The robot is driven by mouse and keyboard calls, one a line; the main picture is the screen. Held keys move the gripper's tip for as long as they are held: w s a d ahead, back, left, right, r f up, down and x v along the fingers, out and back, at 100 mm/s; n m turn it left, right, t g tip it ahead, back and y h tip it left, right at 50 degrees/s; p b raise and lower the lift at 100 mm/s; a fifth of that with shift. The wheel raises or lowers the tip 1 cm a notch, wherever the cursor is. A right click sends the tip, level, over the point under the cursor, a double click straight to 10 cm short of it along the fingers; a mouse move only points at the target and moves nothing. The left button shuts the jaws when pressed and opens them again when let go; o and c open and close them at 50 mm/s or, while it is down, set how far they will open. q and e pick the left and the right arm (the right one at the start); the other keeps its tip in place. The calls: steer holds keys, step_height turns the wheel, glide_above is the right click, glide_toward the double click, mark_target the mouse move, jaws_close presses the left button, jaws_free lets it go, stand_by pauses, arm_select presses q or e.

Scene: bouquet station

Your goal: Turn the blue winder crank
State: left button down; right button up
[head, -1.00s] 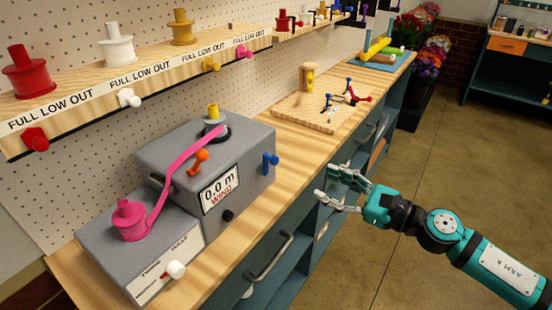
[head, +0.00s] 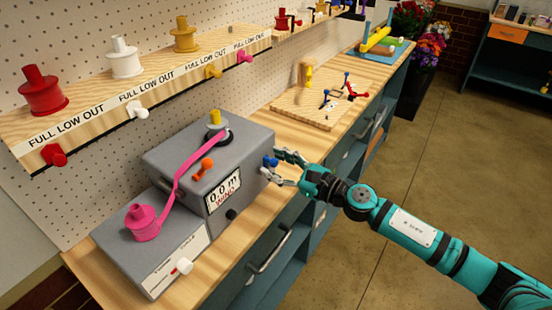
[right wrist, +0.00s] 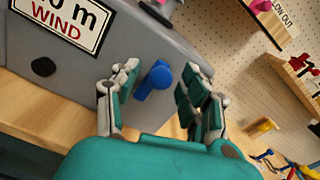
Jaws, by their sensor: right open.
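The blue winder crank (head: 270,162) sticks out of the right end of the grey winder box (head: 165,158). In the right wrist view the blue crank (right wrist: 155,80) lies between the two fingers of my right gripper (right wrist: 152,92). The fingers are apart, with a gap visible on each side of the crank. In the head view my right gripper (head: 283,167) is at the crank and partly covers it. The box's display (head: 222,193) reads 0.0 m and WIND. My left gripper is not in view.
A pink ribbon runs from a pink spool (head: 142,222) over the box, near an orange lever (head: 203,168). A wooden board with small parts (head: 310,114) lies behind the gripper. A spool shelf (head: 100,115) hangs above. Open floor (head: 430,185) is on the right.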

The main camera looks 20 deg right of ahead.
steer(key=shift+w, duration=0.1)
steer(key=shift+c, duration=0.3)
jaws_close()
steer(key=shift+m, duration=0.3)
